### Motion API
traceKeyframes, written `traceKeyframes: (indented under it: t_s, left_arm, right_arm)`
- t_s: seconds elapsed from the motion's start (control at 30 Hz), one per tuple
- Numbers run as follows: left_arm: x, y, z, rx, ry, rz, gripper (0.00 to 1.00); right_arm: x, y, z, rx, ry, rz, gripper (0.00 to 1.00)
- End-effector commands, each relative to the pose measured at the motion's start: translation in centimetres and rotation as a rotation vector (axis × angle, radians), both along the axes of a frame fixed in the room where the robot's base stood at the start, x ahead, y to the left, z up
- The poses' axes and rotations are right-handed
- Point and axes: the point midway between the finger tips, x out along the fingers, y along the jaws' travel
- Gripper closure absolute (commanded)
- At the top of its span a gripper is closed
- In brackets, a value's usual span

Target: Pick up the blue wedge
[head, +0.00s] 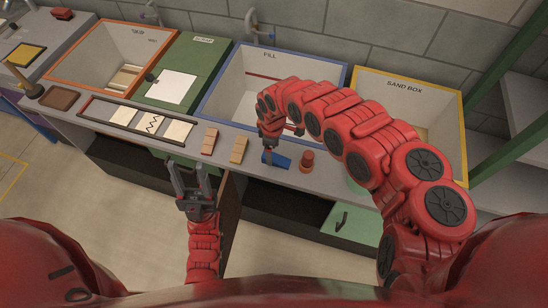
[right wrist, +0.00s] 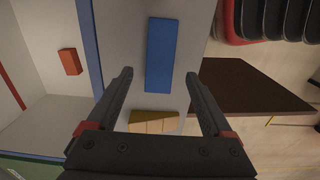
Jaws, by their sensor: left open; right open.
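The blue wedge (head: 283,161) lies flat on the grey counter, near its front edge below the FILL bin. In the right wrist view it is a long blue block (right wrist: 159,52), lying ahead of and between the open fingers, not gripped. My right gripper (right wrist: 158,76) is open above the counter. In the head view the right gripper (head: 269,146) is just left of the wedge, partly hidden by its own arm. My left gripper (head: 189,170) is open and empty at the counter's front edge, left of the wedge.
A tan block (head: 239,150) and an orange-brown block (head: 210,141) lie left of the wedge. A red round piece (head: 306,160) stands close to its right. The FILL bin (head: 216,107) is behind; its wrist view shows a red block (right wrist: 69,62). A sand box (head: 462,140) stands right.

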Motion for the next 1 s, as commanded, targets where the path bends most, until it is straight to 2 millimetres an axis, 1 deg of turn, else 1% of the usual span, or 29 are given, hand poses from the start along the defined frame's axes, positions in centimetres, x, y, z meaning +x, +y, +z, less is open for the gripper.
traceKeyframes:
  t_s: [0.03, 0.1, 0.3, 0.47, 0.67, 0.8, 0.87, 0.9, 0.97, 1.0]
  left_arm:
    - [0.0, 0.0, 0.7, 0.0, 0.0, 0.0, 0.5]
    - [0.0, 0.0, 1.2, 0.0, 0.0, 0.0, 0.5]
    - [0.0, 0.0, 1.3, 0.0, 0.0, 0.0, 0.5]
    - [0.0, 0.0, 1.3, 0.0, 0.0, 0.0, 0.5]
    - [0.0, 0.0, 1.3, 0.0, 0.0, 0.0, 0.5]
    - [0.0, 0.0, 1.3, 0.0, 0.0, 0.0, 0.5]
    - [0.0, 0.0, 1.3, 0.0, 0.0, 0.0, 0.5]
    - [0.0, 0.0, 1.3, 0.0, 0.0, 0.0, 0.5]
    - [0.0, 0.0, 1.3, 0.0, 0.0, 0.0, 0.5]
    - [0.0, 0.0, 1.3, 0.0, 0.0, 0.0, 0.5]
  right_arm:
    - [-0.2, 0.0, -0.3, 0.003, 0.004, -0.001, 0.15]
    - [-0.4, -0.3, -1.3, 0.001, 0.007, -0.001, 0.15]
    - [-0.1, -0.2, -3.2, 0.003, 0.002, 0.001, 0.15]
    - [-0.1, -0.4, -3.7, -0.001, 0.001, -0.001, 0.15]
    - [-0.1, -0.5, -3.7, -0.001, 0.001, -0.001, 0.15]
    - [-0.1, -0.4, -3.7, -0.001, 0.001, -0.001, 0.4]
    - [-0.1, -0.4, -3.7, -0.001, 0.001, -0.001, 0.51]
    - [-0.1, -0.4, -3.7, -0.001, 0.001, -0.001, 0.58]
    - [-0.1, -0.4, -3.7, -0.001, 0.001, -0.001, 0.69]
    - [-0.1, -0.4, -3.7, -0.001, 0.001, -0.001, 0.76]
